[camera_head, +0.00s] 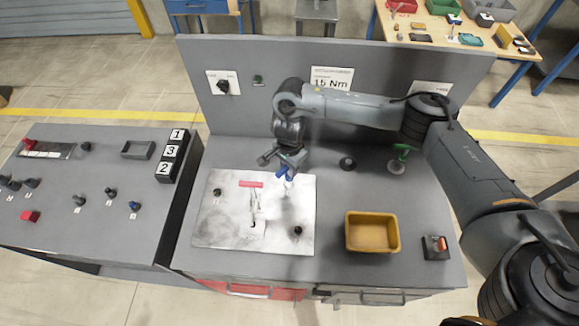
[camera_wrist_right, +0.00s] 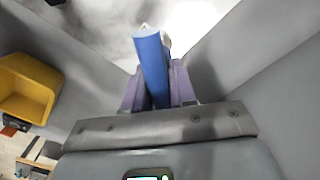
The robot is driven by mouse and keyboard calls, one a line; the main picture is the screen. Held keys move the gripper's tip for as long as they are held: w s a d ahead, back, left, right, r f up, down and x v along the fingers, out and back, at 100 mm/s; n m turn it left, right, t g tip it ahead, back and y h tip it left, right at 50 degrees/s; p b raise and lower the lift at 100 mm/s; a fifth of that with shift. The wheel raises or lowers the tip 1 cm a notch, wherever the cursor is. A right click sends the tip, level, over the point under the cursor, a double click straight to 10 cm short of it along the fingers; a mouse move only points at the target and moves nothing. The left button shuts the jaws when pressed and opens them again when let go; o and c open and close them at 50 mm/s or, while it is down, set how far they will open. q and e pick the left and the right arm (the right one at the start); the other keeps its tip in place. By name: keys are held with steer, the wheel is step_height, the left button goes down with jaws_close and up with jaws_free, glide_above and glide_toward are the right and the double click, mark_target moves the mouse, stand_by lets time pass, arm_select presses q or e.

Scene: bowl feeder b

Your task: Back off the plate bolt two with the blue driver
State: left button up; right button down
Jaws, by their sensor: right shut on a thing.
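My right gripper (camera_head: 289,163) is over the upper right part of the pale metal plate (camera_head: 212,232) on the grey bench. It is shut on the blue driver (camera_head: 283,172). In the right wrist view the driver (camera_wrist_right: 152,62) sits between the two purple-grey fingers, its far end toward the blurred plate. The driver points down at the plate; I cannot tell if its tip touches a bolt. A dark bolt (camera_head: 298,231) shows at the plate's lower right and another dark one (camera_head: 217,192) at its upper left. Which is bolt two is not legible. My left gripper is out of view.
A yellow bin (camera_head: 372,247) stands right of the plate, with a switch box (camera_head: 435,247) beyond. A back panel (camera_head: 270,70) bounds the bench. A second bench (camera_head: 60,235) is left.

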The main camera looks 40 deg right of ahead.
steer(key=shift+n+b, duration=0.3)
steer(key=shift+n, duration=0.9)
steer(key=shift+n+b, duration=0.6)
steer(key=shift+n, duration=0.1)
steer(key=shift+n+b, duration=0.5)
steer(key=shift+b, duration=0.55)
